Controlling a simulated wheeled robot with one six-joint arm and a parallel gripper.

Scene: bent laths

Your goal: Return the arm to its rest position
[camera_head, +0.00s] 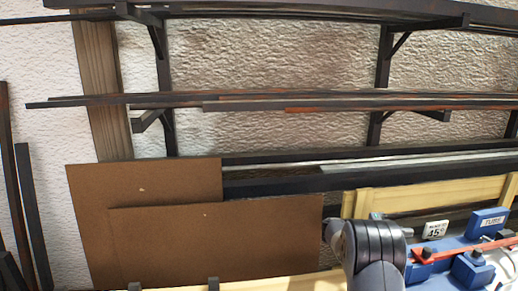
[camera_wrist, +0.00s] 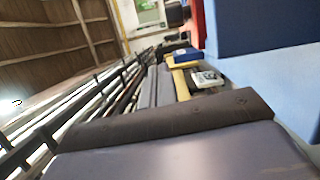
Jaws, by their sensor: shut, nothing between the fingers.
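In the head view, part of my arm (camera_head: 372,252), grey with dark bands, rises at the lower right, in front of the wooden bench and beside the blue fixture. The end of the arm cannot be made out there. In the wrist view, my gripper (camera_wrist: 165,122) shows as a broad grey body with a dark front edge across the bottom. It is shut and holds nothing. No lath is in contact with it that I can see.
Dark wall racks (camera_head: 380,88) carry long thin laths (camera_head: 250,101). Brown boards (camera_head: 215,240) lean below them. Dark bars (camera_head: 30,215) stand at far left. A blue fixture (camera_head: 470,262) with a red bar (camera_head: 465,248) sits close to my arm's right.

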